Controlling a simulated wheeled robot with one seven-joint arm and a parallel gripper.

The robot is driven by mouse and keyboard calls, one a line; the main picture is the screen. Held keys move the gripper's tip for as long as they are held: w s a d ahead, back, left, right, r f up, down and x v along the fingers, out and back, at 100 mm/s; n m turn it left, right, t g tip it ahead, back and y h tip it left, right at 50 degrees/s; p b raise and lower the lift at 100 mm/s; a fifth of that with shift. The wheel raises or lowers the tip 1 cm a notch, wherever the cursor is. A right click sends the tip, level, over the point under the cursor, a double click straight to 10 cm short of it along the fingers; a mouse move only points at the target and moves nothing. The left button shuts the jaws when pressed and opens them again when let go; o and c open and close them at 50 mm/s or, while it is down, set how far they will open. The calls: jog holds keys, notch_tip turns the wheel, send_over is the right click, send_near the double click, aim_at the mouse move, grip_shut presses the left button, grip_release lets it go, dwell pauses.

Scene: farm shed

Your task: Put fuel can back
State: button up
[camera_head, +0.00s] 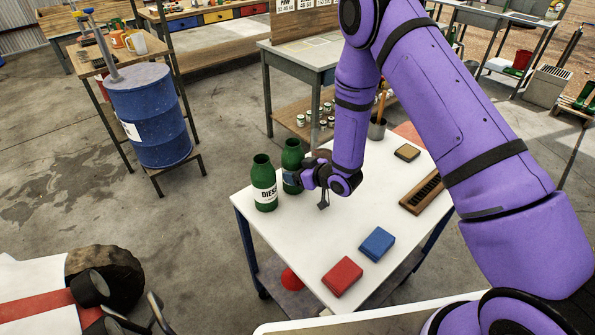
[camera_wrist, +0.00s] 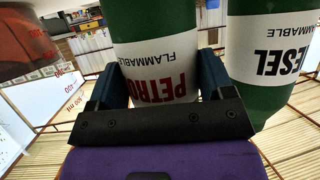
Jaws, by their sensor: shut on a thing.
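A green can labelled PETROL (camera_wrist: 155,25) is between the two fingers of my gripper (camera_wrist: 157,78) in the wrist view, and the gripper is shut on it. In the head view this green can (camera_head: 292,153) is upright at the back left of the white table, with my gripper (camera_head: 297,178) at its right side. I cannot tell whether its base touches the tabletop. A second green can, labelled DIESEL (camera_head: 264,187), stands upright in front and to the left of it. The diesel can also shows at the right of the wrist view (camera_wrist: 280,50).
The white table (camera_head: 290,225) also holds a red block (camera_head: 342,277), a blue block (camera_head: 377,244), a brush (camera_head: 422,193) and a small sponge-like block (camera_head: 407,152). A clear jug with red markings (camera_wrist: 45,80) is close to my gripper. A blue drum (camera_head: 150,115) stands left.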

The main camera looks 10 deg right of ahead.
jog(key=o, duration=1.1)
jog(key=shift+f, duration=0.1)
jog(key=v, duration=1.2)
jog(key=s+d+r+m+h, duration=0.15)
jog(key=d+r+h, duration=0.35)
jog(key=r, duration=0.7)
jog(key=d+r+m+h, duration=0.3)
jog(key=d+r, duration=0.3)
jog(key=r, duration=0.7)
jog(key=s+d+r+m+g, duration=0.1)
jog(key=s+r, duration=0.3)
jog(key=s, duration=0.5)
jog(key=s+d+r+m+g+h, duration=0.1)
jog(key=s+r+m+g, duration=0.1)
jog(key=s+r, duration=0.3)
jog(key=s+d+r+m+g, duration=0.1)
jog(key=s+r, duration=0.3)
jog(key=s, duration=0.9)
jog(key=shift+d+r, duration=0.25)
jog(key=shift+d, duration=0.05)
